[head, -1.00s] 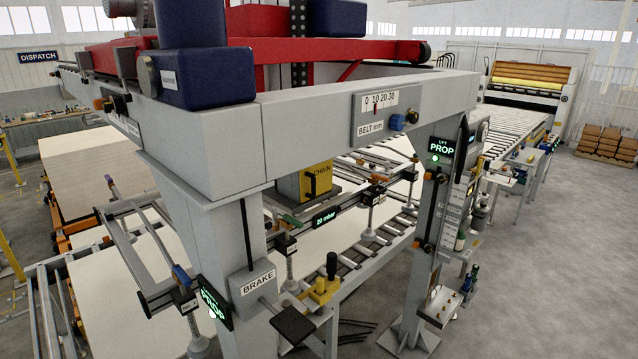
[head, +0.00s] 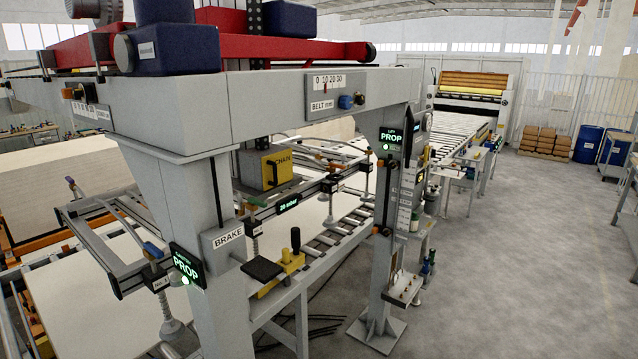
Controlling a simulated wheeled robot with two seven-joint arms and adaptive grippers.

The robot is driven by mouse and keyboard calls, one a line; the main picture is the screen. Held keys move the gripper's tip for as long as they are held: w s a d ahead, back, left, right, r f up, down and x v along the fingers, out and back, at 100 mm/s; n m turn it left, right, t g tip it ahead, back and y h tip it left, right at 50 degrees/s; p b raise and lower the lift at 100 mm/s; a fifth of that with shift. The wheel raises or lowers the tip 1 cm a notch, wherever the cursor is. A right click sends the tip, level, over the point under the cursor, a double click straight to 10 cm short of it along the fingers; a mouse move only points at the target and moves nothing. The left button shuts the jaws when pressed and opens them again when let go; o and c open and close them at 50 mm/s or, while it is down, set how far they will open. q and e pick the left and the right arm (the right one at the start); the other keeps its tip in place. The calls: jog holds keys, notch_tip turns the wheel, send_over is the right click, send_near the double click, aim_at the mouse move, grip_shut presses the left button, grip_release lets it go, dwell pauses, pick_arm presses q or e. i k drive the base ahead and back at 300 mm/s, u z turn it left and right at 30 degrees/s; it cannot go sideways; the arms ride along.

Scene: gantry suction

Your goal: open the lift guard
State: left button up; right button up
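No label in view reads "lift guard". A yellow box marked CHAIN (head: 277,168), with a black handle on its front, hangs under the gantry beam (head: 240,112) and looks closed. Another lit PROP sign (head: 187,265) is on the near left post (head: 200,320). Neither of my grippers shows in the head view.
Roller conveyors run behind the gantry. Blue drums (head: 588,143) stand far right. The grey floor (head: 510,270) on the right is clear.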

aim_at(282, 170)
jog(key=z, duration=0.2)
jog(key=k, duration=0.6)
jog(key=z, duration=0.6)
jog(key=i, duration=1.9)
jog(key=u, duration=0.7)
jog(key=i, duration=1.9)
jog(key=u, duration=0.95)
